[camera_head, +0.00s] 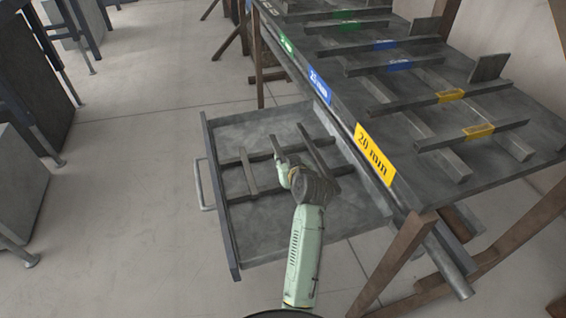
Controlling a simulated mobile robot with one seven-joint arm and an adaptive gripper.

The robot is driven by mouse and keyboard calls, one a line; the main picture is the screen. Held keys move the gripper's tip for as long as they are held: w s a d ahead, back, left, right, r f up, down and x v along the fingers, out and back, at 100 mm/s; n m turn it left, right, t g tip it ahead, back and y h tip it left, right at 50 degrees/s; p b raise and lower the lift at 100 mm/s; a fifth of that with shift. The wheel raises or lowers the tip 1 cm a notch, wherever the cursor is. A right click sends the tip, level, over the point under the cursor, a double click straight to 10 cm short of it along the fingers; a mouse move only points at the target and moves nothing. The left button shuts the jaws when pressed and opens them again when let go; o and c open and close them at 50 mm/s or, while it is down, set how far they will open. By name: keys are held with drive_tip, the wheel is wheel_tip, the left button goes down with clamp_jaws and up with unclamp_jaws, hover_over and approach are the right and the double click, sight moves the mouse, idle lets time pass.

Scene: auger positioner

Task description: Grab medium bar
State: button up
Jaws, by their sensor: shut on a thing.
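An open grey drawer (262,120) juts out to the left from under a dark rack table. Several dark metal bars lie in it. A short bar (249,171) is at the left, and a longer bar (314,147) is at the right. Between them is the medium bar (276,148), tilted slightly, its near end at my gripper. My gripper (284,174) is over the middle of the drawer, shut on the medium bar. The fingers are small and partly hidden by my wrist, as is the near part of the bar.
The rack table (425,110) at the right carries several bars and labels, including a yellow 20 mm label (373,153) and a blue 25 mm label (320,86). Its wooden legs stand beside the drawer. Open floor (130,190) lies to the left.

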clamp_jaws()
idle(0.4)
drive_tip(key=shift+r, duration=0.15)
drive_tip(key=shift+r, duration=0.1)
